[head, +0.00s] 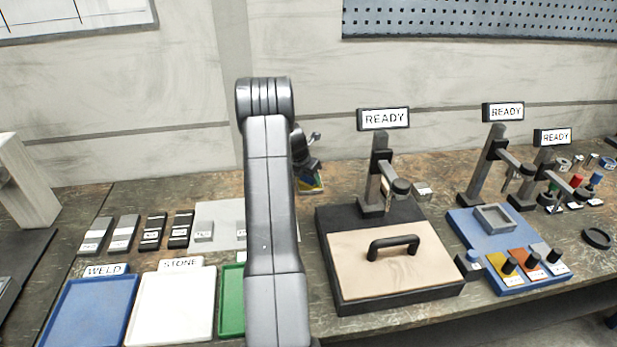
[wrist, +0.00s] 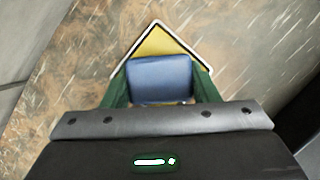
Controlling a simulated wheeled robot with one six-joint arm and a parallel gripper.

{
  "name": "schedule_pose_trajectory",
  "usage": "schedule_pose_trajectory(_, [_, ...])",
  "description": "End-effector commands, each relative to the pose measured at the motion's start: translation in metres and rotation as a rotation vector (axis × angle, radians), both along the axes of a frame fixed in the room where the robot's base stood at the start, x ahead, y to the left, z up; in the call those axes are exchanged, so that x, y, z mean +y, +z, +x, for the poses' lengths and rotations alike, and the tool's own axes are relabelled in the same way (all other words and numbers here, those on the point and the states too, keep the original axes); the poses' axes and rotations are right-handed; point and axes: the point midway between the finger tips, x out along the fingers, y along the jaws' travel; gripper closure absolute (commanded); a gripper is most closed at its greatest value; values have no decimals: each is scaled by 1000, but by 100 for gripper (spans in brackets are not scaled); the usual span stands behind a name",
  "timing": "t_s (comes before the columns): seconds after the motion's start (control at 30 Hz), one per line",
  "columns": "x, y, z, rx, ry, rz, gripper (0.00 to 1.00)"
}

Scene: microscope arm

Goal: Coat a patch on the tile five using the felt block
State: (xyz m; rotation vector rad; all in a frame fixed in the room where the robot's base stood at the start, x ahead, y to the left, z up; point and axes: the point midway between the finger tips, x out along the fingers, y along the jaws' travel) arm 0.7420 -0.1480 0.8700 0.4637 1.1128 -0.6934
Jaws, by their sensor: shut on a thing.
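My gripper (wrist: 160,90) has two green fingers, shut on the sides of a blue block (wrist: 160,78) that looks like the felt block. In the wrist view, a yellow tile (wrist: 163,42) with a white and black border shows behind the block, set corner-on. The block hides much of the tile, and I cannot tell whether they touch. No number is readable on it. In the head view, my gripper is at the back of the bench, partly behind my arm, with a bit of the yellow tile (head: 313,188) showing below it.
Trays marked WELD (head: 88,312) and STONE (head: 172,305) and a green tray (head: 231,300) stand front left, with grey and black blocks (head: 152,232) behind. A handled wooden board (head: 365,275) and a stand with a READY sign (head: 383,119) are to the right. Bare bench surrounds the tile.

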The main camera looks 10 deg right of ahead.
Motion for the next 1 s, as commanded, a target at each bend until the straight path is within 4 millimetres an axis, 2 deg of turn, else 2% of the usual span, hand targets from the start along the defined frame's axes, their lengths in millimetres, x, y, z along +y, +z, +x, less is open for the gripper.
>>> schedule_pose_trajectory(0.23, [0, 5, -1, 2, 0, 1, 64])
schedule_pose_trajectory(1.0, [0, 67, 0, 0, 0, 0, 64])
